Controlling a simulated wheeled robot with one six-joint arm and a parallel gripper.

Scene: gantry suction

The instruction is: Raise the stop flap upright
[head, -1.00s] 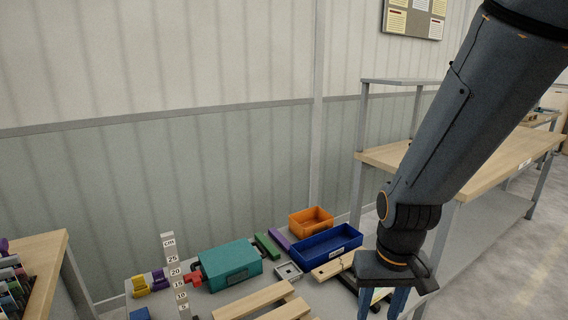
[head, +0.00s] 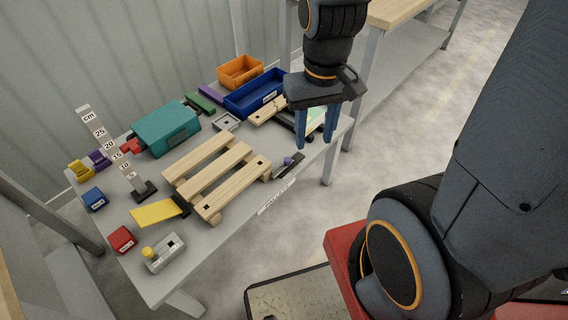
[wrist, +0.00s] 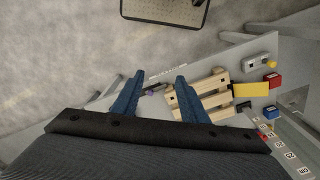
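A yellow flap (head: 155,212) lies low, roughly flat, near the front left of the table, beside the pallet. A dark block (head: 181,205) sits at its pallet-side end and looks like its hinge. The flap also shows in the wrist view (wrist: 250,89), right of the pallet. My gripper (head: 315,140) is open and empty, pointing down above the table's right end, well apart from the flap. Its two blue fingers show spread in the wrist view (wrist: 159,80).
A wooden pallet (head: 216,172) fills the table's middle, between gripper and flap. A grey box with a yellow button (head: 164,253), a red block (head: 122,239) and an upright scale (head: 108,143) stand around the flap. A teal box (head: 166,128) and blue bin (head: 257,94) stand behind.

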